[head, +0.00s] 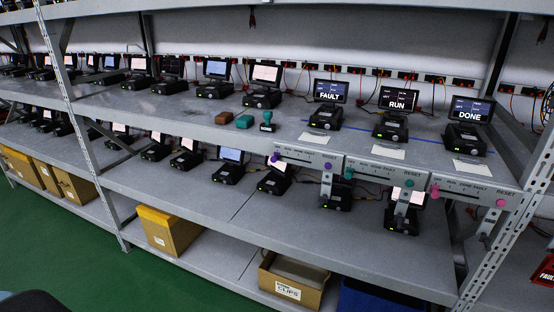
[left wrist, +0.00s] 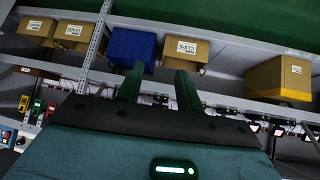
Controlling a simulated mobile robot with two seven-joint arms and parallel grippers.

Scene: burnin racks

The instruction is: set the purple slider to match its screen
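The purple slider knob (head: 275,158) sits at the left end of the slot on the left grey panel (head: 300,152), on the upper shelf's front edge. A purple button (head: 327,166) is lower right on that panel, near RESET. The screen behind this panel (head: 329,91) reads FAULT. The panel's small position labels are hard to read. My left gripper (left wrist: 160,69) shows in the left wrist view, its two dark green fingers apart with nothing between them. It is not seen in the head view, away from the slider. My right gripper is not in view.
Neighbouring panels carry a teal slider (head: 348,173) and a pink slider (head: 435,190); their screens read RUN (head: 398,98) and DONE (head: 471,109). Lower are bins, including one labelled CLIPS (head: 288,291). A rack post (head: 510,235) stands right.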

